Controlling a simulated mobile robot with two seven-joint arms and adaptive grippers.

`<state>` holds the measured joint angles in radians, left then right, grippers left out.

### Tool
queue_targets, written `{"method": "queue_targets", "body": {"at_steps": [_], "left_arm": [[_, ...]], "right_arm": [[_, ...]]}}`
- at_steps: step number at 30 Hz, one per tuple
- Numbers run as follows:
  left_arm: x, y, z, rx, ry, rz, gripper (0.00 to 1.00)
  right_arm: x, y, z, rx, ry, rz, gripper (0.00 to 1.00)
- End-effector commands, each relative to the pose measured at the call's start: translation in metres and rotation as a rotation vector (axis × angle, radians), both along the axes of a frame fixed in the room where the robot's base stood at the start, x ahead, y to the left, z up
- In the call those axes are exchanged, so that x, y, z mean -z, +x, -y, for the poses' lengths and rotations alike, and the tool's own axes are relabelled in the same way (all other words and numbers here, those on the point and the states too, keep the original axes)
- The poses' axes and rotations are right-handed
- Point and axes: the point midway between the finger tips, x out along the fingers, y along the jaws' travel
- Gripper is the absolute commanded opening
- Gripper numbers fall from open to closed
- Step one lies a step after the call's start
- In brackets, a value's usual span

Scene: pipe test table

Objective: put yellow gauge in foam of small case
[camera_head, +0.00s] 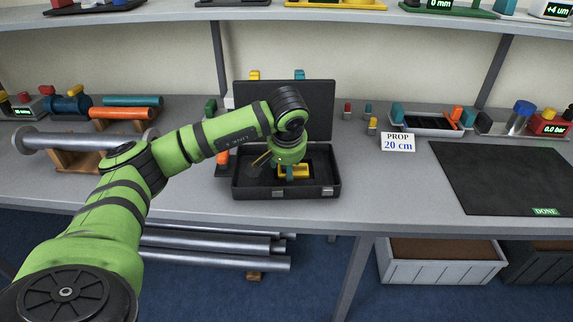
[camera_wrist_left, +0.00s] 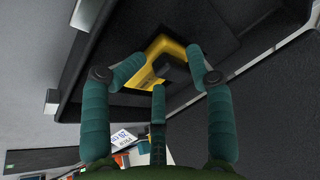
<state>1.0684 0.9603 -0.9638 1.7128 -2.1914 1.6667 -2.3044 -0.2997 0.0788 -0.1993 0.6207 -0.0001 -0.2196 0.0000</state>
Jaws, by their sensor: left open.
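The small black case (camera_head: 250,191) stands open on the table, its lid (camera_head: 318,105) upright at the back. The yellow gauge (camera_head: 304,171) is inside the case at its dark foam. In the left wrist view the yellow gauge (camera_wrist_left: 165,43) lies by a dark cutout; how deep it sits is hard to tell. My left gripper (camera_head: 287,167) is over the case, pointing down, and partly hides the gauge. In the wrist view its teal fingers (camera_wrist_left: 160,75) are spread open close around the gauge's near end, with no clear grip. My right gripper is not in view.
A sign (camera_head: 397,142) reading "PROP 20 cm" stands right of the case. A black mat (camera_head: 500,175) marked DONE lies clear at the right. A grey tray (camera_head: 428,130) with parts is behind. A metal pipe (camera_head: 75,141) on wooden supports is at left.

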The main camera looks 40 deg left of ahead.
Motion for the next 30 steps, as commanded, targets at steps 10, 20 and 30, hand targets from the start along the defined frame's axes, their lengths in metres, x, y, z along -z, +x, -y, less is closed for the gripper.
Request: {"method": "queue_targets", "body": {"at_steps": [10,20,30], "left_arm": [[-0.029,-0.008,0.006,0.001,0.0,0.005,0.54],[-0.091,-0.028,0.022,0.002,0.0,0.004,0.54],[-0.112,-0.036,0.027,0.0,0.0,0.0,0.54]], "right_arm": [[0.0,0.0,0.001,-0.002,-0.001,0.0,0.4],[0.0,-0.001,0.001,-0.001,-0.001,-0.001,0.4],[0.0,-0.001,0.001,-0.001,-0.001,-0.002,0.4]]}}
